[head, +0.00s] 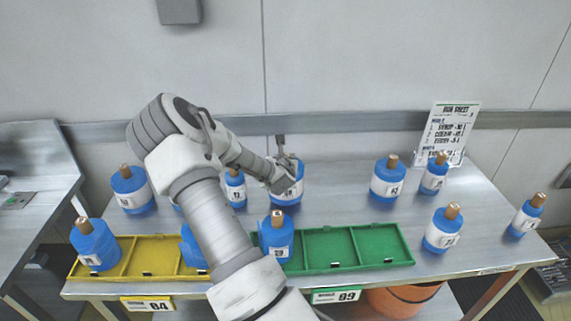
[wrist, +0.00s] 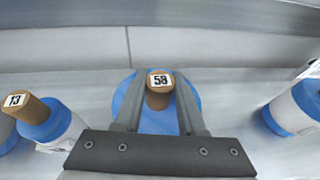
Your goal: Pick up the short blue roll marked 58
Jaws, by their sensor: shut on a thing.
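The blue roll marked 58 (wrist: 194,92) stands upright in the middle of the wrist view. Its brown core (wrist: 158,97) carries the white label 58 on top. My gripper (wrist: 158,105) has one finger on each side of this core and is shut on it. In the head view my gripper (head: 283,165) is over the blue roll with a white band (head: 289,196) near the back of the table. The gripper hides the top of that roll. I cannot tell whether the roll is touching the table.
A roll marked 13 (wrist: 42,120) stands to the left and another roll (wrist: 294,108) to the right. A yellow tray (head: 147,258) and a green tray (head: 330,250) lie along the front edge. Several other rolls stand around, and a sign (head: 447,132) is at the back right.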

